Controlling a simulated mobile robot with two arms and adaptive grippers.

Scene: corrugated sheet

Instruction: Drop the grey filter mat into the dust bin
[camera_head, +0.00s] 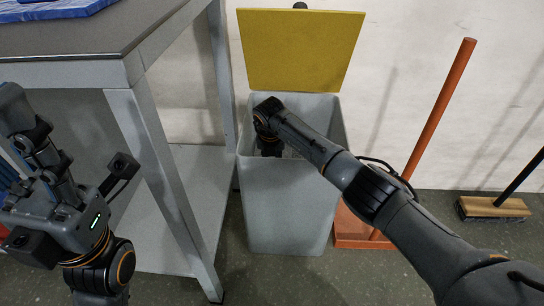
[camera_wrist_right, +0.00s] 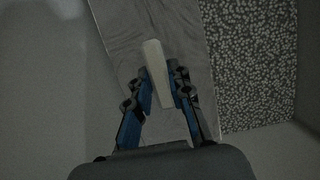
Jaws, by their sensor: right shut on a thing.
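The dust bin (camera_head: 290,205) is a tall light-grey bin on the floor with its yellow lid (camera_head: 300,48) raised. My right arm reaches down into its open mouth, and the bin's wall hides the fingertips in the head view. In the right wrist view my right gripper (camera_wrist_right: 160,74) is shut on a pale grey, narrow piece, the filter mat (camera_wrist_right: 154,50) seen edge-on. The mat's far end sticks out past the fingertips.
A dark-topped table (camera_head: 60,42) with a lower shelf stands left of the bin, a blue item (camera_head: 50,10) on it. An orange-handled dustpan (camera_head: 355,230) and a broom (camera_head: 495,207) stand to the right. In the right wrist view a speckled surface (camera_wrist_right: 255,60) lies beside a grey sheet.

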